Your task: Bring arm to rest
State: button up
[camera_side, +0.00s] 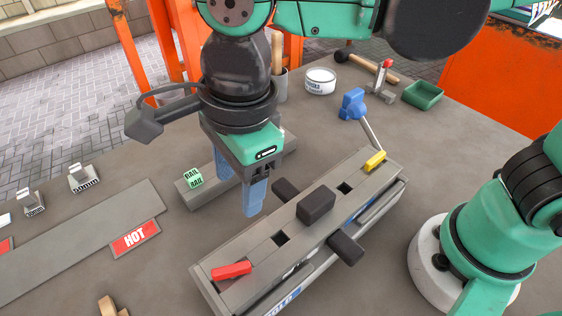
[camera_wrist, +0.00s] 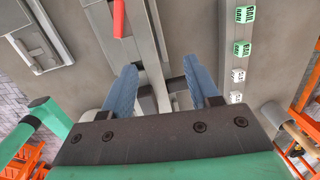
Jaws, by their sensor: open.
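My gripper (camera_side: 255,195) hangs with its blue fingers pointing down, just beside the left long edge of the grey mould fixture (camera_side: 262,258) in the side view. A grey plank (camera_side: 225,190) marked with a green RAIL cube (camera_side: 193,178) lies behind my gripper.
A grey plate with a red HOT sign (camera_side: 134,237) lies at left, near small metal clips (camera_side: 84,177). A blue-handled tool (camera_side: 353,103), a white tub (camera_side: 320,80), a mallet (camera_side: 368,67) and a green tray (camera_side: 422,95) stand at the back.

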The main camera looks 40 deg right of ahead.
jog(key=w+d+f+n+t, duration=0.1)
jog(key=w+d+n+t, duration=0.1)
jog(key=d+n, duration=0.7)
jog(key=w+d+f+n+t+h, duration=0.1)
jog(key=d+n+t, duration=0.3)
jog(key=d+n, duration=0.5)
jog(key=w+d, duration=0.1)
jog(key=d, duration=0.2)
jog(key=shift+d+n, duration=0.25)
jog(key=shift+n, duration=0.05)
jog(key=shift+w, duration=0.1)
